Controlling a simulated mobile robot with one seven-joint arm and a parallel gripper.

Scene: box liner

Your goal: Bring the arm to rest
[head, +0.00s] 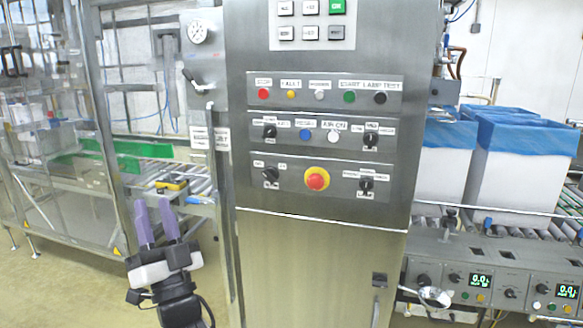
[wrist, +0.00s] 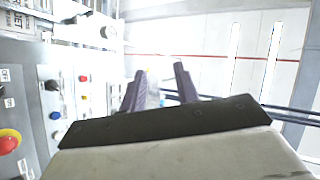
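My gripper (head: 154,204) is in the lower left of the head view, with its two purple fingers pointing up. The fingers are apart with nothing between them. It is to the left of the steel control cabinet (head: 320,255), and I see no contact with it. In the wrist view my gripper (wrist: 160,70) also shows its two fingers spread with an empty gap. The cabinet's panel (wrist: 60,100) is at the left of that view, with a red and yellow emergency stop (wrist: 9,141) at the edge.
A roller conveyor (head: 185,178) is behind my gripper, next to a glass-walled frame (head: 65,120). Blue-lined white boxes (head: 510,170) stand on rollers at the right, above a lower control panel (head: 480,275). Floor (head: 60,285) shows clear at lower left.

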